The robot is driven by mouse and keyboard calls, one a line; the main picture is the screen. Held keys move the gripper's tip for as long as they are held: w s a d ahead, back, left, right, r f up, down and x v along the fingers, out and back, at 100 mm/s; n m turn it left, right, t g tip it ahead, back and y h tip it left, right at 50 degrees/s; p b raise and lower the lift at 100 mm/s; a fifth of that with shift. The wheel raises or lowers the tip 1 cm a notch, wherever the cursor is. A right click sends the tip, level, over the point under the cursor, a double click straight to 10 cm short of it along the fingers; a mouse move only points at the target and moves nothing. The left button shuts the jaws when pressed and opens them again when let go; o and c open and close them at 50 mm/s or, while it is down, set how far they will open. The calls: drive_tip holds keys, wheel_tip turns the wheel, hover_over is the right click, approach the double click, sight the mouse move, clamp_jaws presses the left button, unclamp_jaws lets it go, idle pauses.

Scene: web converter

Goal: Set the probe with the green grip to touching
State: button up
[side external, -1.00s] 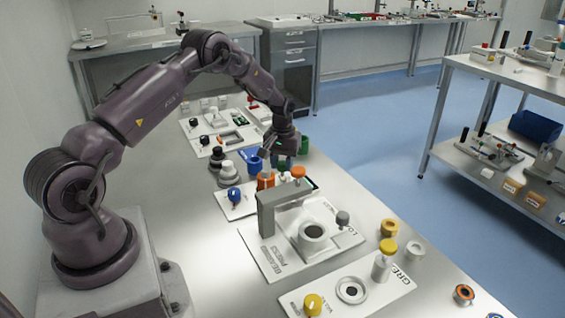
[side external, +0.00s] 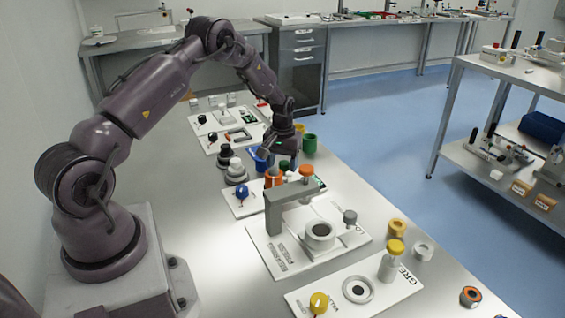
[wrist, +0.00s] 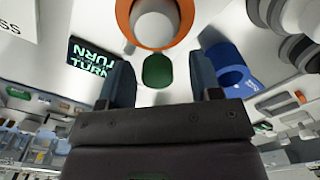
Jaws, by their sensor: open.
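A small dark green piece (wrist: 158,70) shows between my fingertips in the wrist view. It looks like the probe's green grip, and it also shows under my gripper in the side view (side external: 284,165). The probe's shaft and tip are hidden, and I cannot tell what they touch. My gripper (wrist: 160,72) is open, one finger on each side of the green piece, with gaps to both. In the side view my gripper (side external: 280,156) points down behind the orange cup (side external: 273,179). A dark display (wrist: 90,65) with green "TURN" lettering lies left of the fingers in the wrist view.
A blue cup (wrist: 228,66) is close beside the right finger. The orange ring with a white piece (wrist: 155,25) is just ahead. A green cup (side external: 310,145), a blue knob (side external: 242,191) and a grey press frame (side external: 277,207) stand nearby. The front right table is less crowded.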

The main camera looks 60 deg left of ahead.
sight(283, 163)
wheel_tip(283, 163, up, 13)
idle(0.4)
drive_tip(key=s+d+r+m+t, duration=0.2)
drive_tip(key=s+d+r+m, duration=0.2)
drive_tip(key=s+d+r, duration=0.5)
drive_tip(key=s+d+r+m+t, duration=0.3)
drive_tip(key=s+d+r+m, duration=0.2)
drive_tip(key=s+d+r, duration=0.4)
drive_tip(key=s+d, duration=0.5)
drive_tip(key=d, duration=0.2)
drive_tip(key=shift+s+t, duration=0.2)
drive_tip(key=shift+t, duration=0.1)
drive_tip(key=shift+d, duration=0.1)
idle(2.2)
